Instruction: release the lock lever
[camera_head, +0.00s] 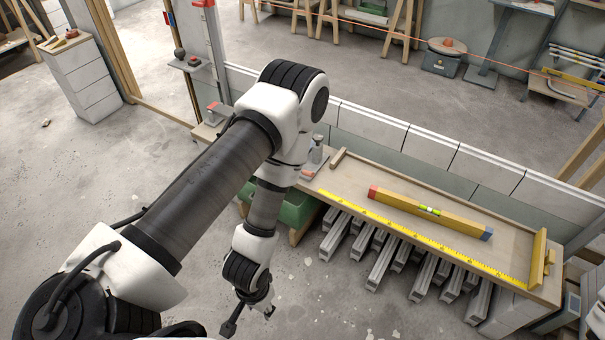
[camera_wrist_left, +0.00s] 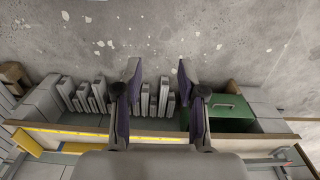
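I cannot pick out a lock lever for certain in either view. A small grey upright fitting (camera_head: 316,152) stands on a plate at the bench's left end, just right of my arm, too small to read. My left arm reaches in from the left. Its gripper (camera_head: 250,312) hangs low over the floor in front of the bench, apart from it. In the left wrist view the two dark fingers (camera_wrist_left: 157,68) stand wide apart with nothing between them. My right gripper is in neither view.
The workbench (camera_head: 520,236) carries a spirit level (camera_head: 430,211) and yellow measuring tape (camera_head: 420,238). Grey channels (camera_head: 382,262) stick out beneath it. A green box (camera_wrist_left: 228,108) sits beside them. A low panelled wall (camera_head: 430,148) runs behind. Floor in front is clear.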

